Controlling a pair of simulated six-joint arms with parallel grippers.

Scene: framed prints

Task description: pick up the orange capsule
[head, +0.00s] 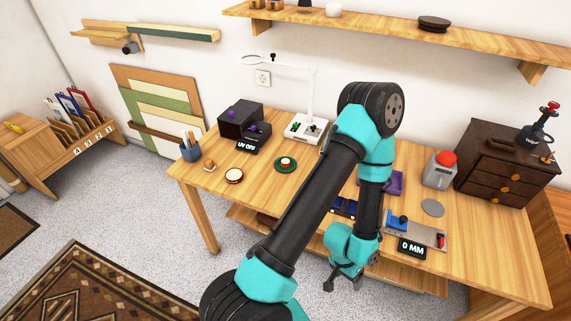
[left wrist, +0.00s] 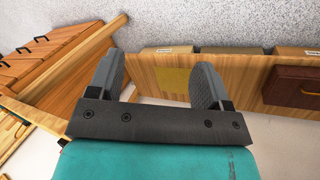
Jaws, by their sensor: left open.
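I cannot make out an orange capsule in either view. My left gripper (head: 343,281) hangs at the front edge of the wooden table, by the lower shelf, at the end of my bent left arm. In the left wrist view the two grey fingers of this gripper (left wrist: 160,70) are spread apart with nothing between them. My left arm hides part of the table's middle in the head view. My right gripper is not in view.
A dark drawer cabinet (head: 500,165) stands at right.

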